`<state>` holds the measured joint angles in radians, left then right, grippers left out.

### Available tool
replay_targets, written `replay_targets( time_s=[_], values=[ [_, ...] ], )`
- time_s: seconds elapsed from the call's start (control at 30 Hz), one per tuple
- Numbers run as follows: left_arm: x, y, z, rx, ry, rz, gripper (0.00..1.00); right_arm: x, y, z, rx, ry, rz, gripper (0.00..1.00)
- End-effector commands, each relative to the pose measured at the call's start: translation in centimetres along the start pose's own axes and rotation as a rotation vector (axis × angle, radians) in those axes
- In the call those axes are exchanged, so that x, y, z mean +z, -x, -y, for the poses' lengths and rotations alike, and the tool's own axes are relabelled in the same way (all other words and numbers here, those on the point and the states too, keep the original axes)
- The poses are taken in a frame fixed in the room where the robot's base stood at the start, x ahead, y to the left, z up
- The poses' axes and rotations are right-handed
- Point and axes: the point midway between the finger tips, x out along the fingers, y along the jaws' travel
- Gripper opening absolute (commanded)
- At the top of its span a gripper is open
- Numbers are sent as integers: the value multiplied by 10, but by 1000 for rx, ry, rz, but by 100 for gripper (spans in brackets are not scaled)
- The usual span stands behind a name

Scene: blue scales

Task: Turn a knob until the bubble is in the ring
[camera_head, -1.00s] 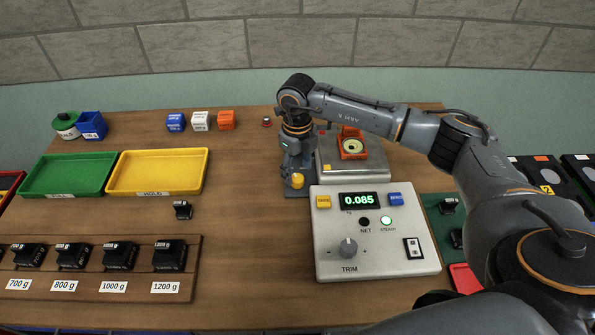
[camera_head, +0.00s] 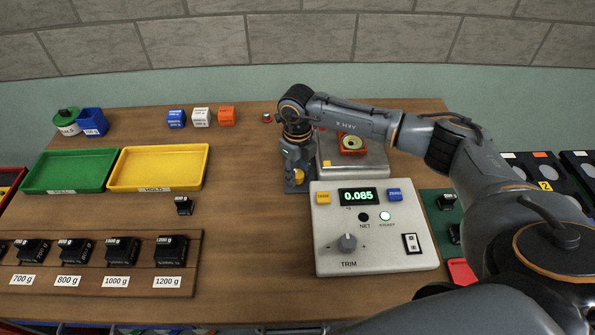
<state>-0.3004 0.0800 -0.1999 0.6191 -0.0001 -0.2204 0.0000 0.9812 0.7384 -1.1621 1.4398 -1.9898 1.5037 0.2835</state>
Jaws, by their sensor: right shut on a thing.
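The scale (camera_head: 371,163) stands at the back centre-right, with a bubble level (camera_head: 352,142) in an orange-red housing on it. The level shows a yellow-green disc with a ring; the bubble's exact place is too small to tell. My right gripper (camera_head: 297,181) points down at the left side of the scale, shut on a yellow knob (camera_head: 298,174), which is mostly hidden by the fingers. My left gripper is out of view.
The control box (camera_head: 376,260) in front of the scale reads 0.085 and has a trim dial (camera_head: 347,243). A yellow tray (camera_head: 158,168), a green tray (camera_head: 68,171) and a rack of black weights (camera_head: 115,250) lie left.

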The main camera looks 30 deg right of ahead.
Motion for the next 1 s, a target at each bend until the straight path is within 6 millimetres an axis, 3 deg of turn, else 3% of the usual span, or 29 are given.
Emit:
replay_targets(
  time_s=[0.4,0.83,0.87,0.97,1.0],
  values=[
    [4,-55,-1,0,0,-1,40,1,-5,1,-2,357,2,3],
    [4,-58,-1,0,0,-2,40,0,0,0,0,430,-1,3],
    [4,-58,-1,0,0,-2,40,0,0,0,0,430,-1,36],
    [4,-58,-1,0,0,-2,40,0,0,0,0,429,-1,57],
    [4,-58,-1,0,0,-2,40,0,0,0,0,429,-1,57]
  ],
)
